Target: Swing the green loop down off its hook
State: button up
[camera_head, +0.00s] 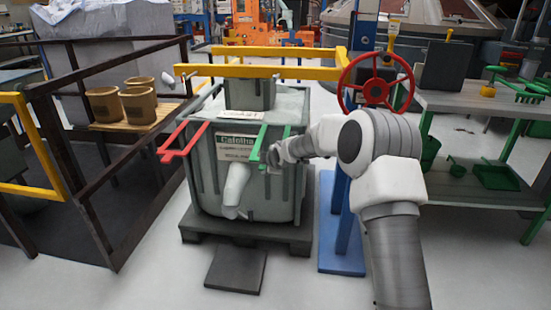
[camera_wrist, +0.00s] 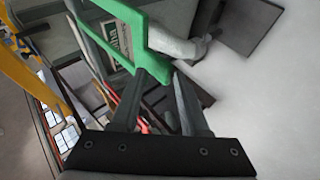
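The green loop (camera_head: 258,142) is a flat bar frame at the front right of the grey tub, right of the white label. In the wrist view the green loop (camera_wrist: 127,45) runs from the top down to my fingertips. My gripper (camera_head: 270,157) is at the loop's near end, by the tub's front. In the wrist view my gripper (camera_wrist: 160,75) has its two fingers apart, with the loop's lower end at or between the tips. I cannot tell whether they touch it. The hook is not clearly visible.
A red loop (camera_head: 183,142) sticks out at the tub's (camera_head: 215,175) left. A yellow frame (camera_head: 265,71) spans above the tub. A blue post with a red wheel (camera_head: 375,82) stands right, behind my arm. A brown railing (camera_head: 85,200) stands left.

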jog(key=p+v, duration=0.3)
jog(key=v, duration=1.1)
jog(key=shift+s+r+p, duration=0.2)
jog(key=shift+s+p, duration=0.15)
jog(key=shift+p, duration=0.05)
jog(key=shift+d+r, duration=0.1)
jog(key=shift+d, duration=0.05)
jog(key=s+d+r+m+g+h, duration=0.1)
jog(key=s+d+r+m, duration=0.25)
jog(key=s, duration=0.35)
jog(key=s+d+r+m+h, duration=0.2)
jog(key=s+r+m, duration=0.15)
jog(key=s, duration=0.35)
jog(key=s+d+r+m+g+h, duration=0.1)
jog(key=s+d+r+m, duration=0.1)
jog(key=s+r, duration=0.35)
jog(key=s+d+f+m+g, duration=0.2)
jog(key=s+m, duration=0.6)
jog(key=s, duration=1.2)
notch_tip(320, 180, up, 20)
jog(key=p, duration=2)
jog(key=shift+s+m+y, duration=0.3)
jog(key=shift+y, duration=0.1)
jog(key=shift+f, duration=0.1)
